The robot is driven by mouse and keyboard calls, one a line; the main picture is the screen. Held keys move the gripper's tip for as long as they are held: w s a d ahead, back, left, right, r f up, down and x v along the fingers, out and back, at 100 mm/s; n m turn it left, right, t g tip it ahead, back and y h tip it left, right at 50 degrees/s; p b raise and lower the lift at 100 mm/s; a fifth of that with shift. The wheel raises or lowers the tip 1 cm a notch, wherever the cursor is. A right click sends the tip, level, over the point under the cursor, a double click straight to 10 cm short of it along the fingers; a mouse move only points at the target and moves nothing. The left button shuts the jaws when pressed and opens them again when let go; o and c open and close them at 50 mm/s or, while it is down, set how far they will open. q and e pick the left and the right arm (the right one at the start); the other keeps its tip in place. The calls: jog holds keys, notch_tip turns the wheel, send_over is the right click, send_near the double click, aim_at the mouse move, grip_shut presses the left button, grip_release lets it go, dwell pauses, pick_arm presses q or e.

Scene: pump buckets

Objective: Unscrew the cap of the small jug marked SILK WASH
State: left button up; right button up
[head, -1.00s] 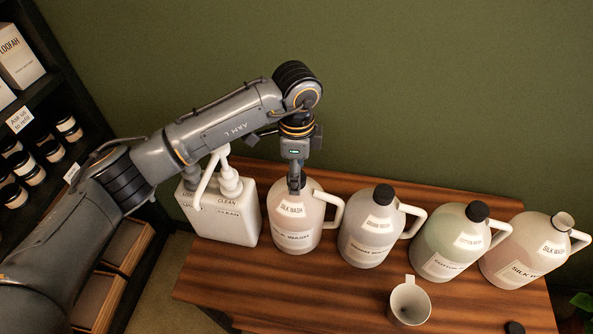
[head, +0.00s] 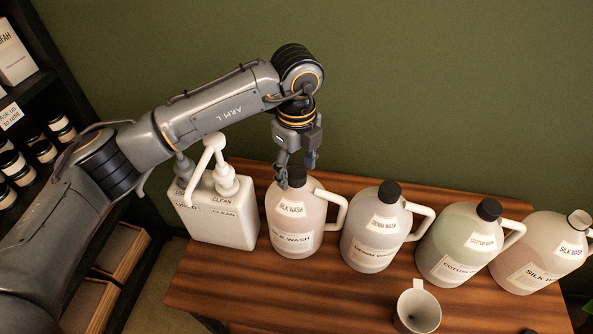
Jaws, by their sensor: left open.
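A pinkish jug marked SILK WASH (head: 292,224) stands on the wooden table, with its handle to the right. Its dark cap (head: 297,178) sits on the neck, partly hidden by my gripper. My left gripper (head: 297,172) points down at the cap, its two fingers apart on either side of its top. I cannot tell whether the fingers touch the cap. Another jug marked SILK WASH (head: 530,257) stands at the far right, with an uncapped mouth. My right gripper is not in view.
A white two-pump container marked USED and CLEAN (head: 228,222) stands close left of the jug. A DENIM WASH jug (head: 372,240) and a COTTON WASH jug (head: 460,250) stand to the right. A pale cup (head: 419,306) stands in front. Shelves with jars are at left.

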pick_arm(q)
jog(key=m+b, duration=0.3)
jog(key=m, duration=0.1)
jog(key=shift+f+m, duration=0.15)
jog(key=shift+m, duration=0.25)
jog(key=shift+m+b, duration=0.35)
jog(key=shift+m, duration=0.45)
jog(key=c, duration=1.3)
